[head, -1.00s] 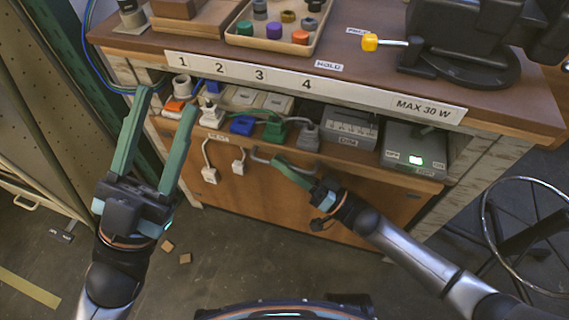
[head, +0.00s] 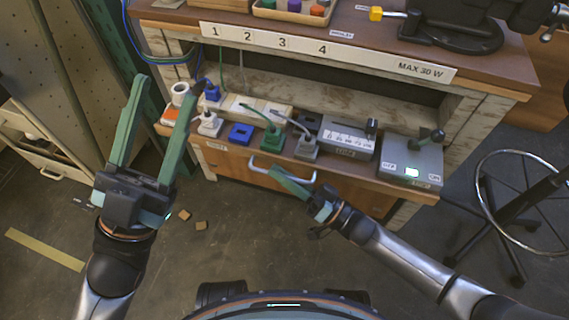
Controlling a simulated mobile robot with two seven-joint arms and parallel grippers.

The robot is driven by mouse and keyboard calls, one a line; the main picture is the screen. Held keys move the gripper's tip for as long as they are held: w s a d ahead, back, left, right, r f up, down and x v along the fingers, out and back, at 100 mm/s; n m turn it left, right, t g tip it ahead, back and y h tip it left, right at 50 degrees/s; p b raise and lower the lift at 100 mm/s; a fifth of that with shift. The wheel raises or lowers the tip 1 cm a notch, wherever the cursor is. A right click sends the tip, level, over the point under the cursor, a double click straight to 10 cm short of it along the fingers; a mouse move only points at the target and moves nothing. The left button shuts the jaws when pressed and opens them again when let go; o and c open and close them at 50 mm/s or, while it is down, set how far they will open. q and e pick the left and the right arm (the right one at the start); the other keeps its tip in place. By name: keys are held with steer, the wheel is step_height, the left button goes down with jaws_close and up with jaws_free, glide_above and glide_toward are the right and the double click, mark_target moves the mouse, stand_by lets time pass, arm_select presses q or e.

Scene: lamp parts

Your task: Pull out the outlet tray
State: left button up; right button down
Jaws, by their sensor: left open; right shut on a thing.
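The outlet tray (head: 226,152) is a shelf with a wooden front, and it stands out from under the bench toward me. Several plugs and outlet blocks sit on it, among them a green plug (head: 271,138), a blue block (head: 240,133) and a grey plug (head: 307,147). A metal bar handle (head: 258,167) is on its front. My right gripper (head: 278,174) is shut on the handle; its fingers hide part of the bar. My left gripper (head: 166,84) is open and empty, left of the tray.
A dimmer box (head: 346,139) and a grey switch box (head: 411,162) with a green light stand on the tray's right. The bench top (head: 365,35) carries a parts tray (head: 288,14) and a black vise (head: 455,35). A wire stool (head: 520,205) stands at the right. Cables hang at the left.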

steer(key=shift+s+a, duration=0.2)
steer(key=shift+s, duration=0.5)
steer(key=c, duration=1.2)
jaws_free()
steer(key=p+v, duration=0.1)
steer(key=v, duration=1.1)
steer(key=shift+d+f, duration=0.1)
steer(key=shift+d, duration=0.2)
steer(key=shift+s, duration=0.1)
